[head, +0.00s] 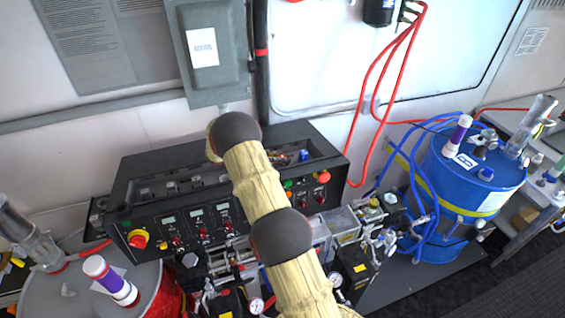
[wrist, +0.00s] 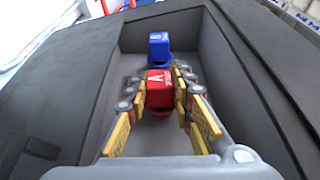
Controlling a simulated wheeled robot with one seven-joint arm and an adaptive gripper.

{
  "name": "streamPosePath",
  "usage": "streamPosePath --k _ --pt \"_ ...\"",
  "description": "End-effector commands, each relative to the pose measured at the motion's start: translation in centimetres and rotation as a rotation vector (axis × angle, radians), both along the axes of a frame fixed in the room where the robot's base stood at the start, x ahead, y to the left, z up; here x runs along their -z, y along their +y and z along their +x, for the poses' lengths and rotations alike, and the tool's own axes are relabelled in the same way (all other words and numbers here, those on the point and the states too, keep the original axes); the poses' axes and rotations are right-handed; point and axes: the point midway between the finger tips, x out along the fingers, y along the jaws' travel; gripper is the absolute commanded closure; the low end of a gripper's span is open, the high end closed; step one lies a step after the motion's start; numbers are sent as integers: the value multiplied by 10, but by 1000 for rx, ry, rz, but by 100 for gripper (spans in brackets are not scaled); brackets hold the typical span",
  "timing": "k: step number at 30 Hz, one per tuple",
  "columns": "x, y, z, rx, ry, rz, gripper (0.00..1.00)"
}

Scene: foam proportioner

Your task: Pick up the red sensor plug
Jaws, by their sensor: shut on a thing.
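The red sensor plug (wrist: 158,90), marked with a white "A", stands in a grey recess in the wrist view. My gripper (wrist: 161,97) has its yellow-padded fingers on both sides of the plug and is shut on it. The plug's lower part is partly hidden by the fingers. A red rounded part shows just below it.
A blue plug (wrist: 159,46) stands just beyond the red one in the same recess; it also shows in the head view (head: 304,155). Dark recess walls (wrist: 243,80) rise close on both sides. A blue drum (head: 470,180) stands right, a red drum (head: 85,298) left.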

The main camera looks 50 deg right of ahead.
Motion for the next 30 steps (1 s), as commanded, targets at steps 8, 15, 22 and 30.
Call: streamPosePath --k 8,15,22,30 --pt "0 0 0 0 0 0 100" --pt "-8 0 1 0 -2 -1 100" --pt "-37 5 -2 -1 -3 -2 100" --pt "-86 39 -24 -2 -3 -2 100"
